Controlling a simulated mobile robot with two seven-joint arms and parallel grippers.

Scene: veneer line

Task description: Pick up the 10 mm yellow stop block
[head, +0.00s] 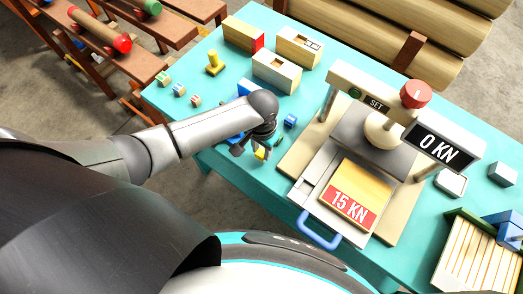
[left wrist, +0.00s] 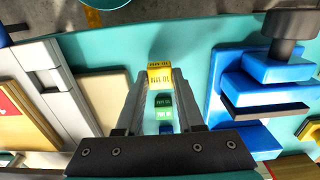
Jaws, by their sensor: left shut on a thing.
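The yellow stop block (left wrist: 159,76), with a 10 mm marking, is between the fingertips of my left gripper (left wrist: 159,86) in the left wrist view. The fingers are shut on its sides. In the head view my left gripper (head: 254,149) points down over the turquoise table near its front edge, and a bit of the yellow block (head: 261,154) shows below it. A green block (left wrist: 163,106) and a blue block (left wrist: 166,128) are in line with it in the left wrist view. I cannot tell whether the yellow block touches the table. My right gripper is not in view.
A press with a "0 KN" display (head: 437,146) and a "15 KN" plate (head: 350,203) stands right of my gripper. A blue stepped stand (left wrist: 262,88) is on the other side. Wooden boxes (head: 277,72) and a yellow stamp-like piece (head: 214,63) are farther back.

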